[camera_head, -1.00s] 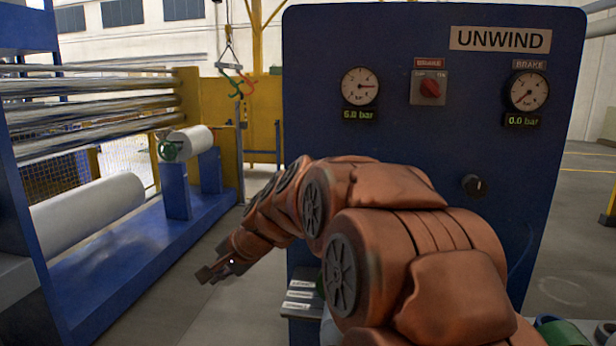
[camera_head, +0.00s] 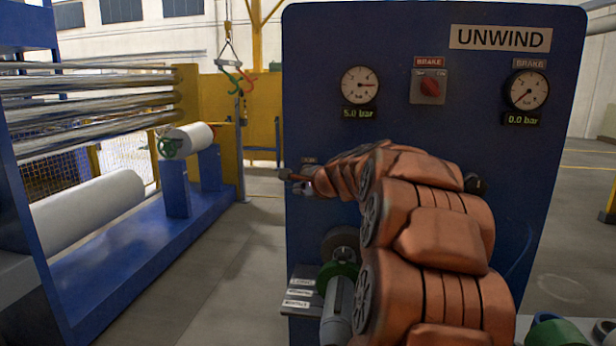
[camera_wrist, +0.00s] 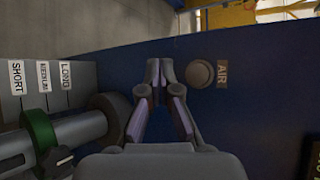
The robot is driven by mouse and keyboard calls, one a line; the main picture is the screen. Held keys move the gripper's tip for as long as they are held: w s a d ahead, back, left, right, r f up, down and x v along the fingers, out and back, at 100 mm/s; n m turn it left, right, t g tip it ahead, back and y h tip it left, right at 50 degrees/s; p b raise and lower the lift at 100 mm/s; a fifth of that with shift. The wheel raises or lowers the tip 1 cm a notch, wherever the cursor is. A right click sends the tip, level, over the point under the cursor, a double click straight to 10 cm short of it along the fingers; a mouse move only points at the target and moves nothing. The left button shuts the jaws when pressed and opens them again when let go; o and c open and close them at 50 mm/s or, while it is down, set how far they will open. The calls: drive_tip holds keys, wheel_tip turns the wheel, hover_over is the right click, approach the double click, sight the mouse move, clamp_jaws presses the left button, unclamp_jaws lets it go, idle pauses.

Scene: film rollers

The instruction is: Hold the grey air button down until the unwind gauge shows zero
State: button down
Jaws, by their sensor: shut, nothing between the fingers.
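The grey round air button (camera_wrist: 200,73) shows in the wrist view on the blue panel, left of its AIR label (camera_wrist: 222,74). My gripper's fingertips (camera_wrist: 160,70) are shut and empty, left of the button in that view, with a small gap between. Depth to the panel is hard to tell. In the head view my gripper (camera_head: 287,174) is at the panel's left edge, and the button is hidden by it or my arm.
The BRAKE gauge (camera_head: 528,90) reads 0.0 bar, with a red brake switch (camera_head: 430,87) left of it. A black knob (camera_head: 477,184) is beside my arm. A roller with a green collar (camera_head: 338,272) and a labelled plate (camera_head: 300,290) are below. Floor at left is clear.

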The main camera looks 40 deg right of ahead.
drive_tip(key=w+d+p, duration=0.2)
drive_tip(key=w+d, duration=0.3)
drive_tip(key=d, duration=0.2)
idle(0.6)
drive_tip(key=shift+w+d+p, duration=0.1)
drive_tip(key=shift+d+p, duration=0.05)
drive_tip(key=shift+p, duration=0.2)
idle(1.0)
drive_tip(key=shift+w+d+p, duration=0.2)
drive_tip(key=shift+d+p, duration=0.05)
drive_tip(key=shift+p, duration=0.05)
drive_tip(key=shift+w+d+p, duration=0.3)
drive_tip(key=shift+d+p, duration=0.05)
drive_tip(key=shift+d, duration=0.15)
idle(2.1)
drive_tip(key=shift+s+a, duration=0.1)
drive_tip(key=shift+a, duration=0.05)
idle(1.6)
drive_tip(key=shift+s+a, duration=0.45)
drive_tip(key=shift+a, duration=0.25)
